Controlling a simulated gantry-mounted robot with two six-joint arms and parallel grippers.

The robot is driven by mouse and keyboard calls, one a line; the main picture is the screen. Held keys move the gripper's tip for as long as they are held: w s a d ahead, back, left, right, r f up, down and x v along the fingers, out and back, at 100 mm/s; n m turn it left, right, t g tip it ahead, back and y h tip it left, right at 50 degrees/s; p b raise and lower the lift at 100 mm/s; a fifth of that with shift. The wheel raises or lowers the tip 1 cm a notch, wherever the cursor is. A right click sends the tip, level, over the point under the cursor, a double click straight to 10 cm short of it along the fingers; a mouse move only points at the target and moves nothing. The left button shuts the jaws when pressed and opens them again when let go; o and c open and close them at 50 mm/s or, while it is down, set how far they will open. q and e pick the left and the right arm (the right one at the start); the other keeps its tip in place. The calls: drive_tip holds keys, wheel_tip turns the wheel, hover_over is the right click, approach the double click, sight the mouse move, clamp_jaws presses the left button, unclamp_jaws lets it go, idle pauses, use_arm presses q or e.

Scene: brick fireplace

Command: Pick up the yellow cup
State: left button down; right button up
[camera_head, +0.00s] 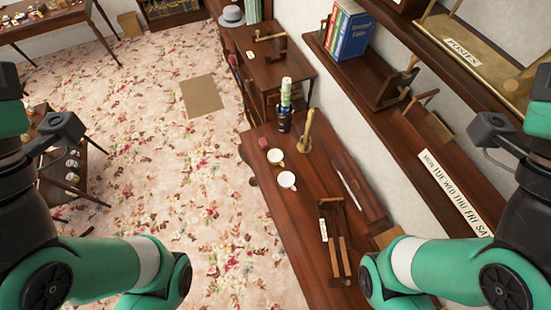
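A small cup with a yellowish tint and a yellowish handle (276,157) stands upright on the long dark wooden table (300,222). A plain white cup (287,180) stands just in front of it. My two arms come in from the left and right edges, folded, with green, white and black links. Both are well apart from the cups and touch nothing on the table. The fingertips of my left and right grippers do not show, so their opening is hidden.
A wooden rack (335,240) lies nearer. A wall shelf (400,125) rises on the right.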

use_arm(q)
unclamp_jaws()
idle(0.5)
